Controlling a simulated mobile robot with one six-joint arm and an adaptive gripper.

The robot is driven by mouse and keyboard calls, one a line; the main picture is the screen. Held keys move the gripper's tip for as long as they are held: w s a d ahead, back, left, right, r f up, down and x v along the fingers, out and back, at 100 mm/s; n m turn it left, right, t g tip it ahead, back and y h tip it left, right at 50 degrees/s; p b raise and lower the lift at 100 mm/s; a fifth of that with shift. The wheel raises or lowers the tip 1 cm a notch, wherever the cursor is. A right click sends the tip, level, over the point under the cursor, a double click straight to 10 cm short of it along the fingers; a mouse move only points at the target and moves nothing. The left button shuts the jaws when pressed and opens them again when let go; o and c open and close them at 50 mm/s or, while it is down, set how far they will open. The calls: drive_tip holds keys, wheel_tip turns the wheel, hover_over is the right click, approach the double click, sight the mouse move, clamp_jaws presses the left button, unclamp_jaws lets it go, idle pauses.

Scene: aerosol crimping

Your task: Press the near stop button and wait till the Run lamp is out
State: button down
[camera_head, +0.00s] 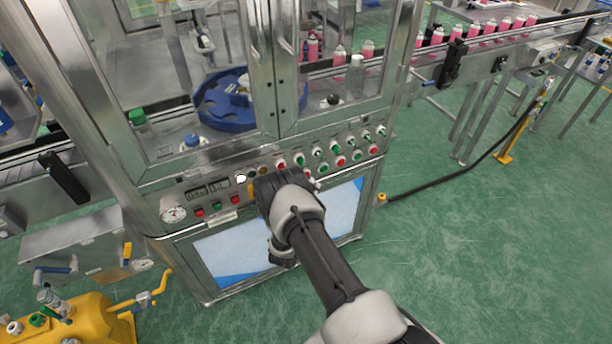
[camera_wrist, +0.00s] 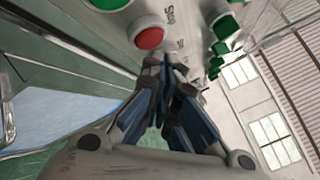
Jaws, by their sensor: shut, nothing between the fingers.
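My gripper (camera_wrist: 165,65) is shut and empty. Its fingertips are close to a round red button (camera_wrist: 150,37) on the pale panel in the wrist view. I cannot tell whether they touch it. Lettering beside the button is hard to read. In the head view, my gripper (camera_head: 262,182) is at the front control panel of the crimping machine and covers part of it. A bright white lamp (camera_head: 241,179) shows just left of it; its label is unreadable, so I cannot tell whether it is the Run lamp.
Several red and green buttons and switches (camera_head: 340,160) line the panel to the right of my gripper. A gauge (camera_head: 173,214) and small displays are at left. Glass doors are above. A yellow tank (camera_head: 85,322) stands lower left. Green floor at right is mostly open.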

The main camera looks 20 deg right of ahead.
drive_tip(key=shift+s+d+p, duration=0.1)
drive_tip(key=shift+s+p, duration=0.85)
drive_tip(key=shift+s, duration=1.6)
